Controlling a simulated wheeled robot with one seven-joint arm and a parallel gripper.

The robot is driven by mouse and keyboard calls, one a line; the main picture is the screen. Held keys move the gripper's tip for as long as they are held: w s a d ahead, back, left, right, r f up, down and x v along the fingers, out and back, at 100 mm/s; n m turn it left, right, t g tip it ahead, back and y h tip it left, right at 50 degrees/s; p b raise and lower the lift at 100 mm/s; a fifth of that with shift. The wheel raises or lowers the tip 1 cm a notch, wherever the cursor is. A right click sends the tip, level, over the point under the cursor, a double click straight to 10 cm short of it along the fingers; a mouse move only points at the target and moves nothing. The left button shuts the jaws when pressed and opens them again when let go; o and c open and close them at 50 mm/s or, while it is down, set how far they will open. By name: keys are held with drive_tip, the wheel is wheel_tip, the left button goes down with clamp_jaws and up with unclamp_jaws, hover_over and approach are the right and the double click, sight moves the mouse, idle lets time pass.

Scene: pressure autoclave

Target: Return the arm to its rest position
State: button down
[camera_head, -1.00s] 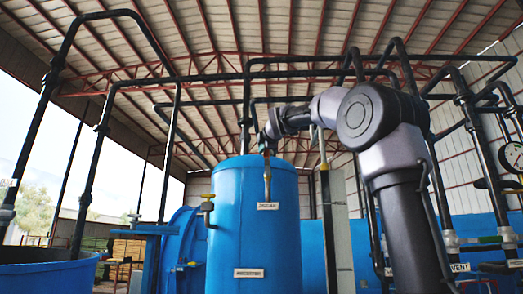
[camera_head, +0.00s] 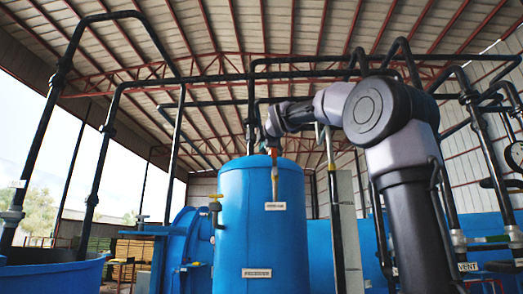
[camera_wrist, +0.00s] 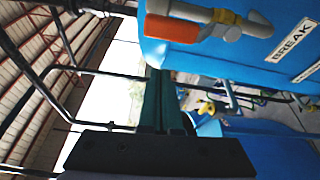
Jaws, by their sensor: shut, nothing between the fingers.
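My arm reaches left across the head view, and its gripper (camera_head: 268,146) is by the top of the upright blue tank (camera_head: 258,225). The fingers are small there. In the wrist view my gripper (camera_wrist: 162,76) shows dark fingers together, with nothing held. A valve with an orange handle (camera_wrist: 172,28) on the blue tank wall is at the top of the wrist view, apart from the fingers. The same valve seems to be the one at the tank's top front (camera_head: 274,175), close below my gripper. A label reading BREAK (camera_wrist: 291,43) is beside it in the wrist view.
Black pipes (camera_head: 300,75) run overhead behind and above my arm. Another yellow-handled valve (camera_head: 215,208) sticks out from the tank's left side. A blue vessel (camera_head: 50,275) is at lower left. Vertical pipes (camera_head: 493,155) stand to the right of my arm.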

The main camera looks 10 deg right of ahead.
drive_tip(key=s, duration=0.7)
drive_tip(key=shift+s+a, duration=0.2)
drive_tip(key=shift+s, duration=0.1)
drive_tip(key=shift+f, duration=0.1)
